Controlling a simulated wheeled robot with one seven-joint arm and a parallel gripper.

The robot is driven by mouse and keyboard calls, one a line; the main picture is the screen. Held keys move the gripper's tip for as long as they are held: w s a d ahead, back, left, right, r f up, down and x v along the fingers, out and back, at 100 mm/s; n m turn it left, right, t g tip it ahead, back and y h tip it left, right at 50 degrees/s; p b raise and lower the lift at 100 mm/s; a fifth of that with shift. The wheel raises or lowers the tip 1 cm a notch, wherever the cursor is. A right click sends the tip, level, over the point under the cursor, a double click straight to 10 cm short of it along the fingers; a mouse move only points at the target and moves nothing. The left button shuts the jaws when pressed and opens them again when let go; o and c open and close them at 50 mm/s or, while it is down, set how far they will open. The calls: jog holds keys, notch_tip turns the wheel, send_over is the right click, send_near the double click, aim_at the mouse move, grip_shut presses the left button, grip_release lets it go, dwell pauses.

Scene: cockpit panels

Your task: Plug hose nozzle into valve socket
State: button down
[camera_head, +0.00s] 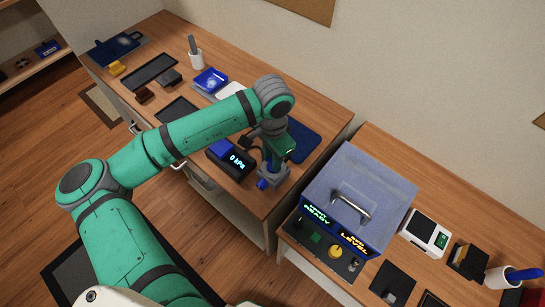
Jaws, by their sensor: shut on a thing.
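My gripper (270,160) points down over the right end of the left wooden table. It is shut on the hose nozzle, a small blue piece mostly hidden by the fingers and wrist. Just below is the grey valve socket block (274,177) with a blue knob (262,184) on its front left. The nozzle is at or just above the block; I cannot tell whether it is in the socket. A dark hose (256,150) runs beside the gripper toward the black and blue gauge box (232,160), whose display reads 0 kPa.
A dark blue mat (304,142) lies behind the gripper. Trays, small blocks and a pen cup (196,60) stand farther left. Across a gap, the right table holds a grey lidded box (358,195) with a handle, a lit panel and a white device (425,234).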

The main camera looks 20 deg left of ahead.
jog(key=shift+f, duration=0.3)
jog(key=c, duration=1.4)
grip_release()
notch_tip(320, 180, up, 11)
jog(key=shift+f, duration=0.15)
